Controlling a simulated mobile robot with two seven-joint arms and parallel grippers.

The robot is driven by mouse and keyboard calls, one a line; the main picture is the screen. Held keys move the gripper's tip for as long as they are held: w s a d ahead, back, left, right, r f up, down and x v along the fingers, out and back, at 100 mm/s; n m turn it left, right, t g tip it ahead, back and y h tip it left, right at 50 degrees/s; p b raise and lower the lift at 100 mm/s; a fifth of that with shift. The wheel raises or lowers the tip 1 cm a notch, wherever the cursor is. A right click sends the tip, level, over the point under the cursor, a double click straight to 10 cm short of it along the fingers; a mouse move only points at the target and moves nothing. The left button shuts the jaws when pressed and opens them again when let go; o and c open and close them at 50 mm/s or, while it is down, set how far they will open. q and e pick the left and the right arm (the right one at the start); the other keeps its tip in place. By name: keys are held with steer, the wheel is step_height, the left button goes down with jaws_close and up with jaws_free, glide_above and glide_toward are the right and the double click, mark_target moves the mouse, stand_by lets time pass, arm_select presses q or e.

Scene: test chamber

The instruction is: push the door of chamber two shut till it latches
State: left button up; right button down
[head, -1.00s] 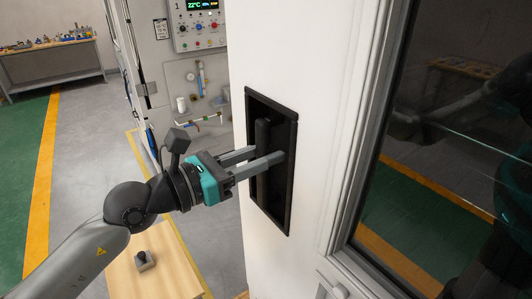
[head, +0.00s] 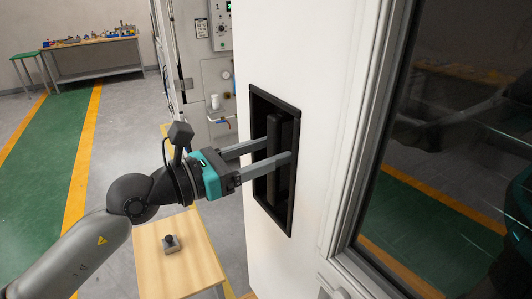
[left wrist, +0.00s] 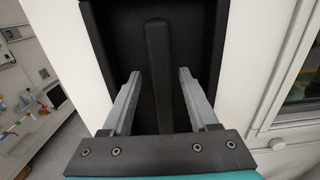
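The white door (head: 305,60) fills the middle and right of the head view, with a dark glass window (head: 445,150) on its right. A black recessed pocket (head: 290,215) in the door holds an upright black bar handle (head: 273,160). My left gripper (head: 280,154) reaches into the pocket with its two grey fingers apart, one on each side of the bar. In the left wrist view, the bar (left wrist: 162,75) stands between the fingers (left wrist: 160,85) with gaps beside it. Chamber two's latch cannot be made out. My right gripper is not in view.
A control panel (head: 222,35) marked 1 stands behind the door. A small wooden table (head: 190,260) with a dark-knobbed grey block (head: 171,243) stands below my left arm. Floor at left is clear.

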arm_select(q)
steer(key=shift+s+a, duration=0.1)
steer(key=shift+s, duration=0.05)
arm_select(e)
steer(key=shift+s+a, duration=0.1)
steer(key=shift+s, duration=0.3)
arm_select(q)
steer(key=shift+s+a+f+b, duration=0.15)
steer(key=shift+s+a+b, duration=0.15)
steer(key=shift+a, duration=0.2)
steer(key=b+v, duration=0.8)
steer(key=v, duration=0.6)
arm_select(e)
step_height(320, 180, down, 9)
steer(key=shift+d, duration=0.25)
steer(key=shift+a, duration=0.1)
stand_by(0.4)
